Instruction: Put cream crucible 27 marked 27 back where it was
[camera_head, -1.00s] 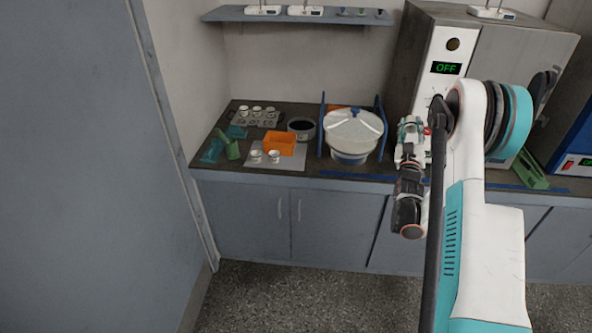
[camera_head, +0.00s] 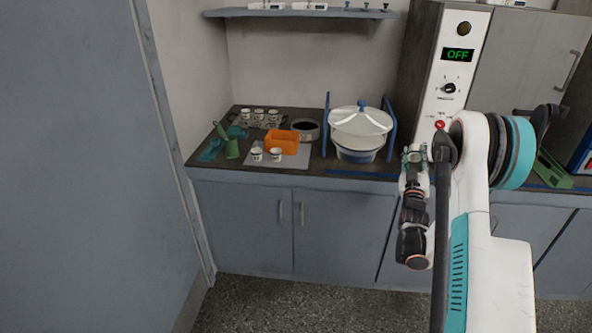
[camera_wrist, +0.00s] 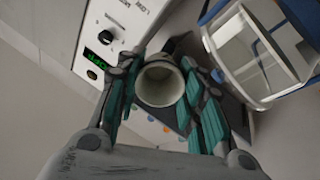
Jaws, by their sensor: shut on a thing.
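My gripper (camera_wrist: 160,100) is shut on a cream crucible (camera_wrist: 160,84); its open mouth faces the wrist camera and a finger lies on each side of it. No number can be read on it. In the head view my gripper (camera_head: 414,160) is at the right end of the left counter, in front of the oven, and the crucible cannot be made out there. Two similar crucibles (camera_head: 257,154) (camera_head: 276,154) stand on a pale mat (camera_head: 296,162). Several more (camera_head: 259,113) stand in a group at the back left. Their marks are too small to read.
A large white lidded vessel (camera_head: 359,122) stands between blue uprights, left of my gripper. An orange box (camera_head: 281,142) and a dark round pan (camera_head: 305,129) are near the mat. Green items (camera_head: 231,148) lie at left. The oven (camera_head: 456,75) reads OFF.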

